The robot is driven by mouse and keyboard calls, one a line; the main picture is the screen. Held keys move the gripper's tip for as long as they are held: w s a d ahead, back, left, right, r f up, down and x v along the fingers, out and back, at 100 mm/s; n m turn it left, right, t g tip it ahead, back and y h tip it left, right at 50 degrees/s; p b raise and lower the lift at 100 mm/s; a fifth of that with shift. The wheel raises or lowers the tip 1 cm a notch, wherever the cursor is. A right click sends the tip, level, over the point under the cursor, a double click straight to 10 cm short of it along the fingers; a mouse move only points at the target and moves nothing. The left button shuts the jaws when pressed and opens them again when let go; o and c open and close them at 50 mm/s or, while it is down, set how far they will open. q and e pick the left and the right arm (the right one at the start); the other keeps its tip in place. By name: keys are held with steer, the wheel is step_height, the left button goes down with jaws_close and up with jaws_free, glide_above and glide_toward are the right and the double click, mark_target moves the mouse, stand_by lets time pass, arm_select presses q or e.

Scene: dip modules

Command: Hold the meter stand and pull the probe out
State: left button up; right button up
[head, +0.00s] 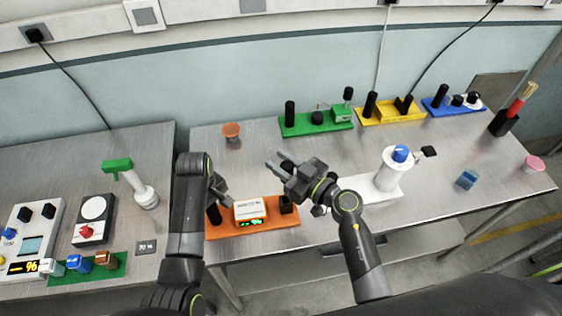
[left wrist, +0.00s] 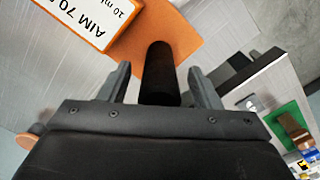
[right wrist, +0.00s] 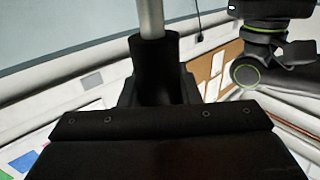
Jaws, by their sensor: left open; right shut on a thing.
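The meter stand has an orange base (head: 262,230) with a white meter box (head: 249,208) and a lit green display. A black post (head: 214,215) stands at its left end and a black holder (head: 287,204) at its right end. My left gripper (head: 220,190) is open at the left post; in the left wrist view the post (left wrist: 158,72) stands between the spread fingers. My right gripper (head: 296,172) is raised above and behind the stand's right end. In the right wrist view it is shut on the probe's black handle (right wrist: 155,62), with a grey metal rod (right wrist: 151,18) extending from it.
A white stand with a blue knob (head: 400,153) is right of my right arm. Green (head: 318,124), yellow (head: 390,114) and blue (head: 450,105) stands line the back. An orange cup (head: 231,131) stands behind the meter stand. A second table with instruments is at left.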

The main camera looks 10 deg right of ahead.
arm_select(q)
steer(key=shift+r, duration=3.65)
steer(key=shift+d, duration=0.1)
